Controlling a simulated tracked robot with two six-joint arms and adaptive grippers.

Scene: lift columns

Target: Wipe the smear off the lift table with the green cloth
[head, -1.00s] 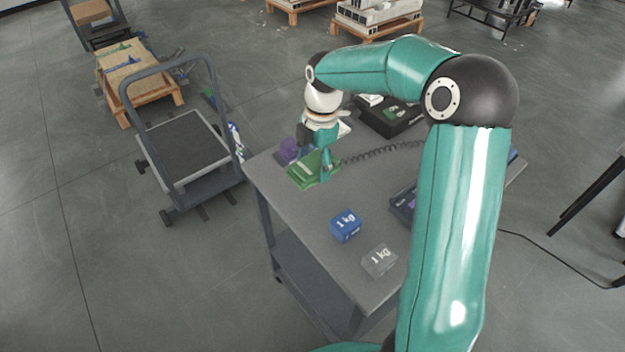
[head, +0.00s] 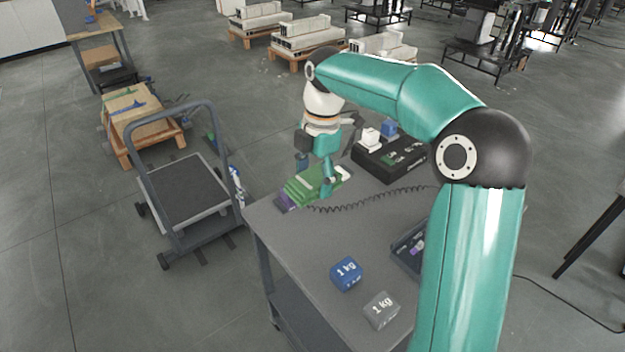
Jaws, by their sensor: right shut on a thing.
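The green cloth (head: 308,186) is at the far left end of the grey lift table (head: 300,235). My right gripper (head: 315,176) reaches down over it from above and is shut on it. The cloth looks bunched and at or just above the table top; I cannot tell exact contact. A purple patch (head: 287,203) shows at the cloth's lower left edge; I cannot tell whether it is the smear or an object, and the cloth hides part of it. My left gripper is not in view.
A blue 1 kg block (head: 346,274) and a grey one (head: 381,310) stand on the near part of the table. A black case (head: 385,160), a dark tray (head: 405,245) and a coiled cable (head: 370,200) lie to the right. A platform cart (head: 185,190) stands left.

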